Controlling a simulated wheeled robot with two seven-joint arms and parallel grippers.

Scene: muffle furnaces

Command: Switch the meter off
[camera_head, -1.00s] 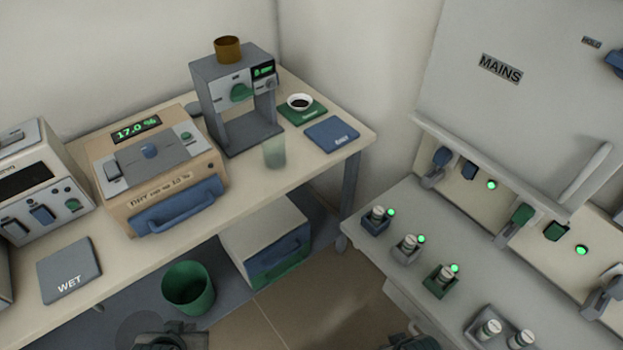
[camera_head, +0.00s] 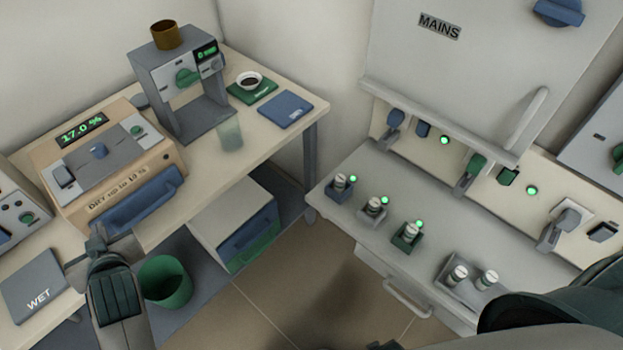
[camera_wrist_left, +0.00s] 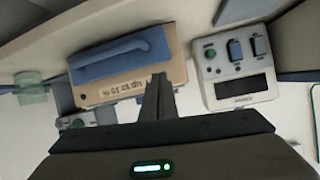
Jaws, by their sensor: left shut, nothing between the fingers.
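A tan box-shaped device (camera_head: 118,173) stands on the left bench; its green display reads 17.0 %. The tan device also shows in the left wrist view (camera_wrist_left: 178,68). My left gripper (camera_head: 97,240) is shut and empty, in front of the tan device, near the bench's front edge. Its fingers show in the left wrist view (camera_wrist_left: 158,84).
A white device (camera_head: 18,205) stands at the left; its screen looks dark in the left wrist view (camera_wrist_left: 243,87). A WET pad (camera_head: 32,284) lies on the bench. A grey coffee machine (camera_head: 180,84) is behind; a green bin (camera_head: 166,281) stands below. The MAINS panel (camera_head: 470,80) is at right.

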